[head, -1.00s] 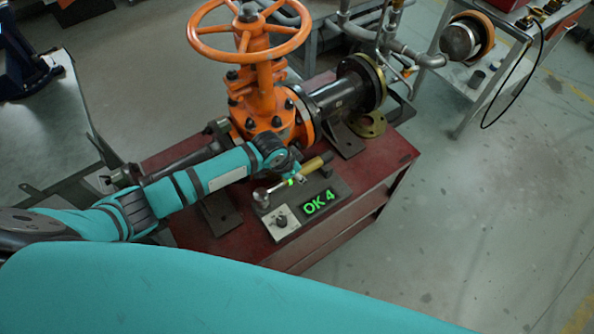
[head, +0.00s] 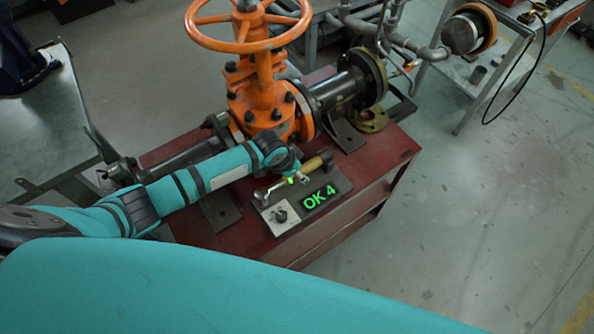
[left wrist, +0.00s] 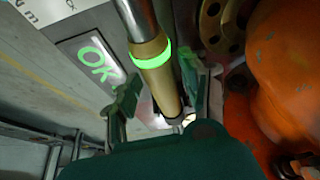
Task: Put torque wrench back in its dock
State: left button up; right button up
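The torque wrench (head: 304,169) has a metal head and shaft, a yellow-brown handle and a glowing green ring. It lies along the back of its grey dock (head: 343,184); its handle end is at a dark block there. I cannot tell if it is fully seated. My left gripper (head: 295,177) is over the middle of the wrench. In the left wrist view, the wrench handle (left wrist: 160,75) runs between the fingers of my left gripper (left wrist: 158,88). The fingers are spread, with a gap visible beside the handle. My right gripper is not in view.
The dock's display (head: 319,197) reads "OK 4", beside a pale panel with a knob (head: 280,215). An orange gate valve (head: 262,95) with a handwheel stands close behind on the red bench (head: 385,165). A brass flange ring (head: 370,120) lies at the back. Floor at right is clear.

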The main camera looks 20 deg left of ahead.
pick_arm(q)
jog(key=shift+o, duration=0.6)
jog(key=shift+s+a+f, duration=0.1)
jog(key=shift+s+f, duration=0.1)
jog(key=shift+f, duration=0.05)
jog(key=shift+r, duration=0.35)
jog(key=v, duration=1.1)
jog(key=shift+r, duration=0.3)
